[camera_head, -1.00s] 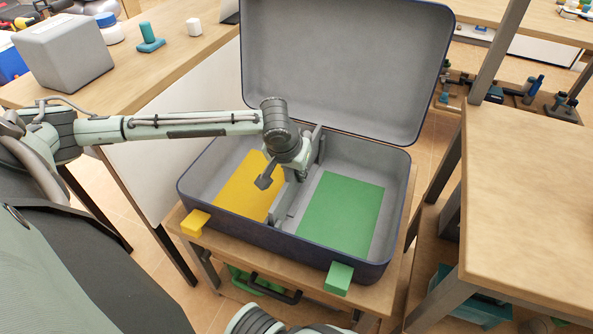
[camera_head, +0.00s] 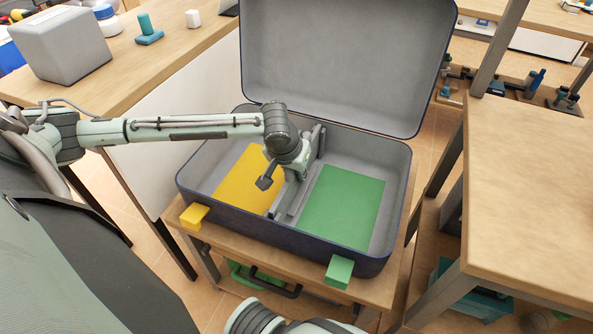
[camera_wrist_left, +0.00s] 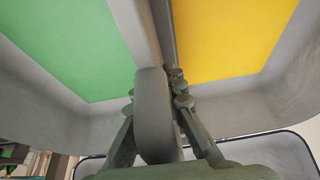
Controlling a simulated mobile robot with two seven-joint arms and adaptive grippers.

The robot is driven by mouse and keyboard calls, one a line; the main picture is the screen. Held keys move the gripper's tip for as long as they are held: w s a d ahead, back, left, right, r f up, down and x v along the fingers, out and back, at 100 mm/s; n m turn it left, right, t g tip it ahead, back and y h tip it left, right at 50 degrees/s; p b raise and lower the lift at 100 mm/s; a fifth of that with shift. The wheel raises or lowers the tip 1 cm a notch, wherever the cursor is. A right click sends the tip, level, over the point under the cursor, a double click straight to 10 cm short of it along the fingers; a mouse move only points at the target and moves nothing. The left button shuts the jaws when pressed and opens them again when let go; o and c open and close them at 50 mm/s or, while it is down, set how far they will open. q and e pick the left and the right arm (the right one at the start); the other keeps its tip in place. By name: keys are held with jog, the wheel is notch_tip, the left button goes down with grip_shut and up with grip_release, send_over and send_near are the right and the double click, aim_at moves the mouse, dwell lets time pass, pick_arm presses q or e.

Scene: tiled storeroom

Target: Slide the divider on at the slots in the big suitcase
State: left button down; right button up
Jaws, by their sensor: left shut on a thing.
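The big suitcase (camera_head: 225,221) stands open, its lid (camera_head: 345,60) tilted up at the back. Its floor has a yellow panel (camera_head: 240,180) on the left and a green panel (camera_head: 341,208) on the right. A grey divider (camera_head: 318,141) stands between the panels, running front to back. My left gripper (camera_head: 300,168) reaches down into the suitcase and is shut on the divider. In the left wrist view the divider (camera_wrist_left: 154,110) sits between its fingers. The arm partly hides the divider, and I cannot tell whether its ends are in the slots. My right gripper is out of view.
A yellow block (camera_head: 194,216) and a green block (camera_head: 338,272) stick out at the suitcase's front. The suitcase rests on a small wooden table (camera_head: 225,241). Wooden benches stand at left (camera_head: 150,75) and right (camera_head: 530,180). A grey box (camera_head: 60,48) is on the left bench.

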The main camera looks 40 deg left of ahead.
pick_arm(q)
jog(key=shift+f+b, duration=0.4)
jog(key=shift+f, duration=0.9)
jog(key=c, duration=1.5)
grip_release()
jog(key=shift+c, duration=0.2)
jog(key=v, duration=1.2)
